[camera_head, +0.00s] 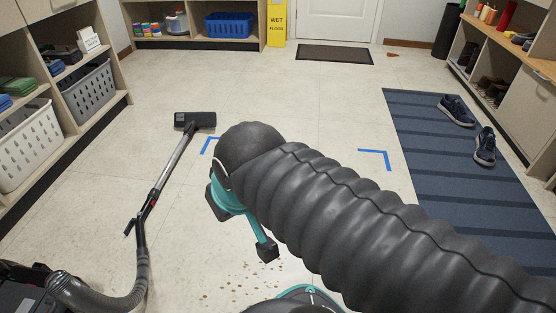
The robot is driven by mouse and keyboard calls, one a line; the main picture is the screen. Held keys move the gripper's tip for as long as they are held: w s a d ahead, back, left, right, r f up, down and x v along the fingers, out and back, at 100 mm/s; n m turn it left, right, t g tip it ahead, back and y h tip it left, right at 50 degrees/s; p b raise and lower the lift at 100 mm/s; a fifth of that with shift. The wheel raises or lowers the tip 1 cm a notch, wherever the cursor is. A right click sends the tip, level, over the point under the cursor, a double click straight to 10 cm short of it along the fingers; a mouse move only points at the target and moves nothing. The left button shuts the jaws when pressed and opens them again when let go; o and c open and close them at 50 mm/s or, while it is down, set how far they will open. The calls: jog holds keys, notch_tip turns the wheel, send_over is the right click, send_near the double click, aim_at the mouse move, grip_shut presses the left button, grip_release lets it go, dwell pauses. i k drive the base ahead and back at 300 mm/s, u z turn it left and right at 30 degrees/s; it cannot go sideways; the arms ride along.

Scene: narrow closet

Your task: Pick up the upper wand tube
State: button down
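A vacuum cleaner wand lies on the floor left of centre, running from a black floor head (195,120) down to a dark handle (139,222). Its silver wand tube (173,160) is in plain view; I cannot clearly make out where an upper section meets a lower one. A ribbed black hose (110,292) curves from the handle to the lower left. My gripper (240,228), teal with black finger pads, is to the right of the wand and apart from it. Its pads are spread and nothing shows between them. My arm hides part of the floor.
Shelves with a white basket (25,148) and a grey basket (88,92) line the left. A striped blue mat (430,150) with dark shoes (456,110) lies right. Blue tape corners (377,157) and brown crumbs (262,273) mark the floor. Floor around the wand is clear.

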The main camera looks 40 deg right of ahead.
aim_at(155, 191)
jog(key=z, duration=0.6)
jog(key=i, duration=1.8)
jog(key=u, duration=0.9)
